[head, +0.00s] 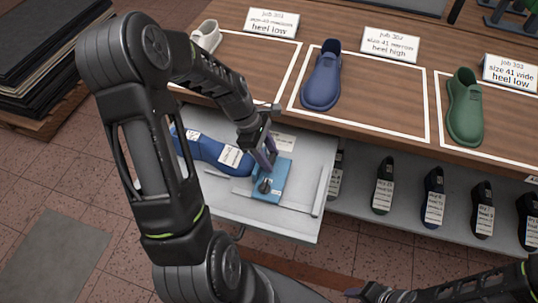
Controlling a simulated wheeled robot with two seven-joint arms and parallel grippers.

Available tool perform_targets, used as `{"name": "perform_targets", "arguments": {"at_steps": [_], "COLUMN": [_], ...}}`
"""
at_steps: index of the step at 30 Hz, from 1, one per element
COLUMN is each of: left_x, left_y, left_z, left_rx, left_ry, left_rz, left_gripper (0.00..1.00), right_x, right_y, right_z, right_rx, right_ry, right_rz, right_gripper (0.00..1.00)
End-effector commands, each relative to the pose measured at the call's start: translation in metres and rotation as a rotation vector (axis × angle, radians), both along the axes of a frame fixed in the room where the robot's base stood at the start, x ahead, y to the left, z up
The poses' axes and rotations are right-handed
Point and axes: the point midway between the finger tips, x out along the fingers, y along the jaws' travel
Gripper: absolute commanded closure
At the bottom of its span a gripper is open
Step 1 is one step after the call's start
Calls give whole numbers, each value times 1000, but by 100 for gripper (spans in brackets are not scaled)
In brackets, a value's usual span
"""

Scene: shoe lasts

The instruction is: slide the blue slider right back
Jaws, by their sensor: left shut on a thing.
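The blue slider (271,185) is a light blue block with a dark knob (264,186), in an open white drawer (225,208) under the table. My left gripper (265,168) reaches down into the drawer and is shut on the slider, at its knob side. The gripper partly hides the slider. A blue shoe last (203,149) with white labels lies in the drawer, left of the slider. My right gripper (366,293) shows at the bottom edge, far from the drawer; its jaws are too small and dark to read.
A wooden table (400,101) above the drawer bears a white shoe (207,36), a blue shoe (322,80) and a green shoe (465,108) in outlined areas with job cards. Several labelled lasts, such as a dark one (433,197), stand on a shelf below. Dark sheets (45,45) are stacked left.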

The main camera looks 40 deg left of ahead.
Motion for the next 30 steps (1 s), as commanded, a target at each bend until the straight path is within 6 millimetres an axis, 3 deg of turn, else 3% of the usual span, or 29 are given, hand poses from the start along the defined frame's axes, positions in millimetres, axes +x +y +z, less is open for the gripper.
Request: {"name": "perform_targets", "arguments": {"at_steps": [7, 18, 28, 29, 30], "left_x": [4, 28, 30, 30, 30], "left_y": [-10, -80, -86, -86, -86], "left_z": [1, 1, 0, 0, 0], "left_rx": [-1, -1, -3, -3, -3], "left_ry": [-1, -1, 0, 0, 0], "left_rz": [-4, -4, -1, 0, 0], "left_gripper": [100, 100, 100, 54, 51], "right_x": [0, -1, -2, -2, -2], "right_y": [0, -1, -1, -1, -1], "right_z": [2, 11, 11, 11, 11], "right_rx": [0, -3, -3, -3, -3], "right_ry": [0, 4, 4, 4, 4], "right_rz": [0, -2, -2, -2, -2], "right_gripper": [64, 64, 64, 64, 64]}}
